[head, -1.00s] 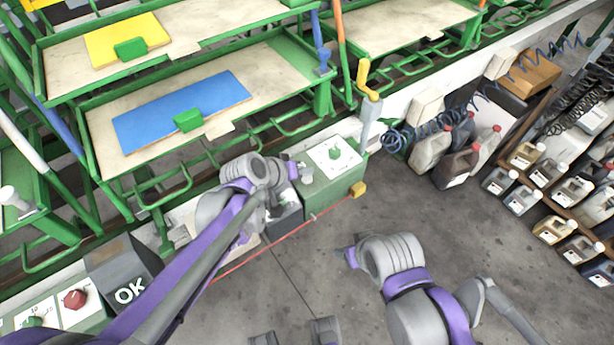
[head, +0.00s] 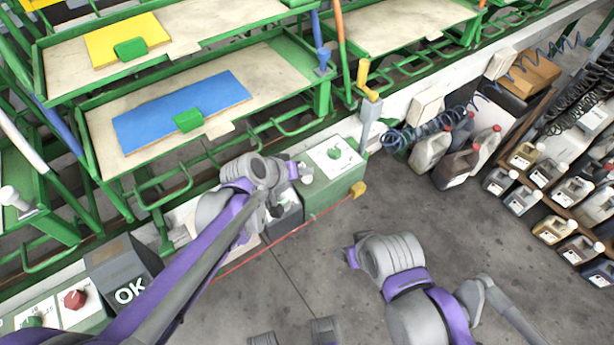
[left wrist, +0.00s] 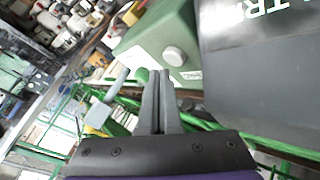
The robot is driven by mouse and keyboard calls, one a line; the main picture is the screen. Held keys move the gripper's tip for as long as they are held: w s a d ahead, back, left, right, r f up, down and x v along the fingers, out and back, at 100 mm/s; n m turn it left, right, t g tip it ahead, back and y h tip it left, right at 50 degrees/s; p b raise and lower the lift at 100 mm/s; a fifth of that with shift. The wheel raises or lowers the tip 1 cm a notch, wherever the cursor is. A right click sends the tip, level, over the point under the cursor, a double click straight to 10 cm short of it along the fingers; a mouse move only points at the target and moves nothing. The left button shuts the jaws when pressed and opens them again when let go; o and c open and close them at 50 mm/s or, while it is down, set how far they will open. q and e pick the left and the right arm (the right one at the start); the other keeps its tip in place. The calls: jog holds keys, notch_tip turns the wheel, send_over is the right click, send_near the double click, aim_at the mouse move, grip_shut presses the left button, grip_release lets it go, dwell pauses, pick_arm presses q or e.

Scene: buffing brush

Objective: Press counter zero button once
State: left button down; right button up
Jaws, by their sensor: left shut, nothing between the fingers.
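My left gripper (left wrist: 160,100) is shut and empty; its two fingers lie together in the left wrist view. Beyond the fingertips is a green box (left wrist: 155,35) with a round grey button (left wrist: 174,56) on its near face. A dark grey box (left wrist: 265,85) with pale lettering, cut off by the frame, stands to the right of the fingers. In the head view my left wrist partly hides the dark box (head: 288,217), beside the green control box (head: 335,185). The fingertips look apart from the grey button. No readable label marks a counter zero button.
A yellow knob (head: 358,189) sticks out at the green box's front corner. A dark box marked OK (head: 122,275) stands at lower left. Green racks (head: 205,110) with panels rise behind. My right arm is over open floor (head: 315,255); its fingers are unclear.

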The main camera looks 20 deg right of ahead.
aim_at(305, 181)
pick_arm(q)
jog(key=shift+f, duration=0.1)
jog(key=shift+f+b, duration=0.3)
jog(key=shift+b, duration=0.05)
jog(key=shift+f+b, duration=0.3)
jog(key=shift+f, duration=0.2)
dwell(0.6)
jog(key=shift+r, duration=0.1)
jog(key=shift+r+p, duration=0.65)
jog(key=shift+r, duration=0.15)
jog(key=shift+r, duration=0.1)
notch_tip(305, 181, up, 5)
jog(key=p, duration=0.3)
jog(key=shift+p, duration=0.4)
